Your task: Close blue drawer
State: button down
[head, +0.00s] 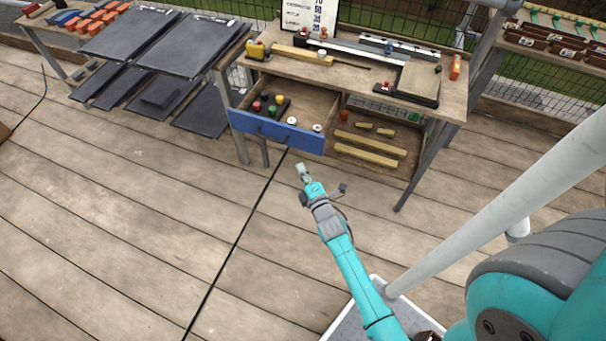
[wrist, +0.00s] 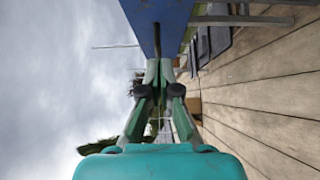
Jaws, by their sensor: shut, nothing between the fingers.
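The blue drawer (head: 276,132) is pulled out from the left side of the wooden workbench (head: 345,75) in the head view. It holds small coloured and white items. My gripper (head: 301,170) is in front of the drawer's blue front, a little below its right half in the picture. In the wrist view the blue front (wrist: 158,15) is at the top, just beyond my gripper (wrist: 159,68). The fingers are together with nothing between them. I cannot tell whether the fingertips touch the drawer front. A dark handle shows on the front.
An open shelf with several wooden strips (head: 366,150) is right of the drawer. Dark panels (head: 165,45) lie on a stand at the left. The bench leg (head: 414,170) stands to the right.

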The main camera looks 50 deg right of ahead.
aim_at(297, 140)
jog(key=shift+w+d, duration=3.2)
jog(key=shift+w, duration=0.15)
jog(key=shift+d, duration=0.2)
